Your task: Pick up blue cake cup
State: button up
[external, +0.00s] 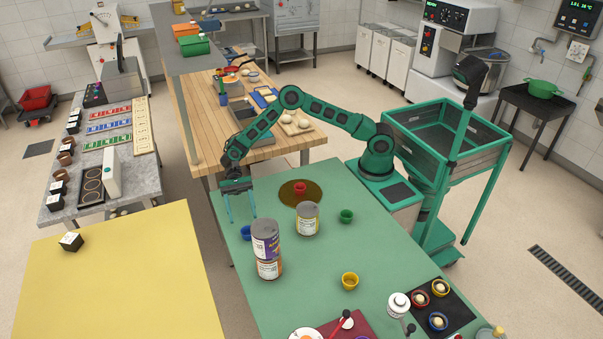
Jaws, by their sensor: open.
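A small blue cake cup (246,232) stands on the green table (300,260) near its left edge, partly hidden by the stacked cans. My gripper (241,219) points down over the left edge area of the table. Its two fingers are spread and nothing is between them. In the picture the fingertips are just above the blue cup; whether they are level with it or beyond it I cannot tell.
Two stacked cans (266,250) stand close to the blue cup, and a single can (307,219) is right of them. A red cup (299,188) on a round brown mat, a green cup (346,216) and a yellow cup (349,281) stand apart. The black tray (462,312) is at the front right.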

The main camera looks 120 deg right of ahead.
aim_at(247, 233)
jog(key=x, duration=0.8)
jog(key=shift+s+a+r, duration=0.1)
jog(key=shift+a, duration=0.2)
jog(key=c, duration=1.1)
